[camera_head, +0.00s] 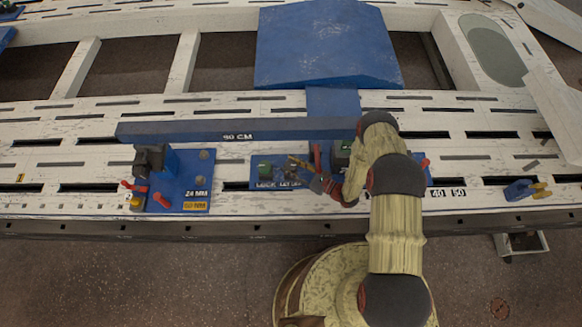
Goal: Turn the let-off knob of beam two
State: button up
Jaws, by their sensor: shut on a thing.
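A low blue panel (262,172) lies on the white slotted bench, with small fittings and white labels too small to read surely. A green-topped dark block (265,168) stands at its left end. My gripper (303,172) reaches in from the right, low over the panel's middle. It is shut on a small dark knob-like part there, mostly hidden by the fingers. I cannot tell surely which knob it is or how it is turned. My wrist and forearm hide much of the panel's right part.
A blue bar (190,131) marked "90 CM" lies behind the panel. A blue plate (190,170) marked "24 MM" with red-handled fittings stands left. A blue and yellow fitting (524,189) sits far right. A big blue cover (325,45) is at the back.

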dwell(0.3)
jog(key=o, duration=1.1)
jog(key=shift+o, duration=0.2)
jog(key=v, duration=1.1)
jog(key=shift+w+d, duration=0.1)
jog(key=shift+d, duration=0.05)
jog(key=shift+s+d, duration=0.3)
